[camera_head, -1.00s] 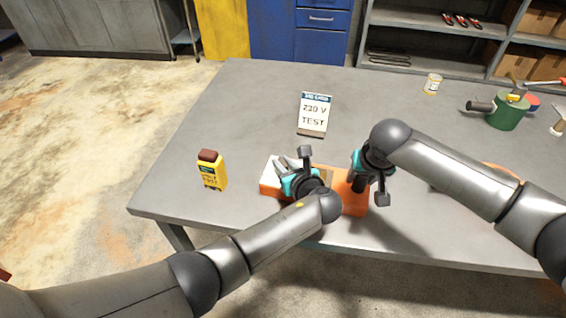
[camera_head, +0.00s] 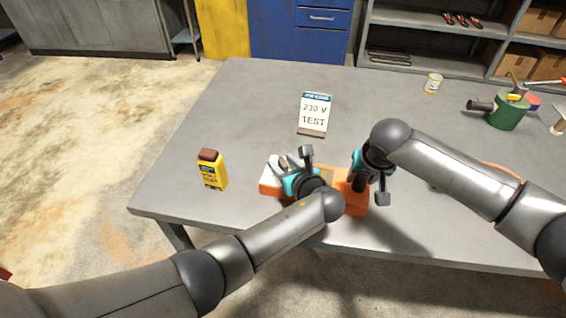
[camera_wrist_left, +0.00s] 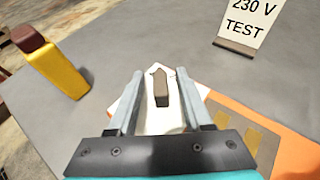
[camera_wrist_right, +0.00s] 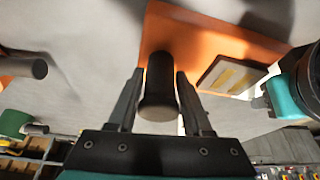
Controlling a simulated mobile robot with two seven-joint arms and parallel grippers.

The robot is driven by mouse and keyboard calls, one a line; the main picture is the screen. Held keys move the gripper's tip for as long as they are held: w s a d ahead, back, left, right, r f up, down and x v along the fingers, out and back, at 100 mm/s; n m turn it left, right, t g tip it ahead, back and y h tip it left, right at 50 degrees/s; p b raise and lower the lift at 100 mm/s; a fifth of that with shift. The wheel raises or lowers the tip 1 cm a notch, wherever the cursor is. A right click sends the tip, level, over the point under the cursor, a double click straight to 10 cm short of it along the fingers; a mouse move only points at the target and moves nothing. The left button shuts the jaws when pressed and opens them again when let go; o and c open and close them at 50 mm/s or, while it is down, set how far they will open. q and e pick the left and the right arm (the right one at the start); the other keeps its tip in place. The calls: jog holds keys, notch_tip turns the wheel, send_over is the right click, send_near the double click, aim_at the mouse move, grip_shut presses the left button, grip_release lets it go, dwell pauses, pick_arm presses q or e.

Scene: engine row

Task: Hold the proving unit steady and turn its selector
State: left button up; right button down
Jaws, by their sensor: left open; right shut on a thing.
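The orange proving unit (camera_head: 355,202) lies near the table's front edge, with a white section at its left end. Its selector (camera_wrist_left: 161,88), a dark knob on a white pointed plate, shows in the left wrist view. My left gripper (camera_head: 283,163) is open, with its fingers on either side of the selector and a gap to each. My right gripper (camera_head: 358,182) is shut on a black upright handle (camera_wrist_right: 159,85) at the unit's right part. The arms and grippers hide much of the unit in the head view.
A yellow tester with a brown top (camera_head: 212,170) stands left of the unit. A "230 V TEST" sign (camera_head: 314,113) stands behind it. A small can (camera_head: 433,83) and a green machine part (camera_head: 507,112) are at the back right.

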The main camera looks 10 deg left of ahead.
pick_arm(q)
jog(key=v, duration=1.2)
dwell(0.3)
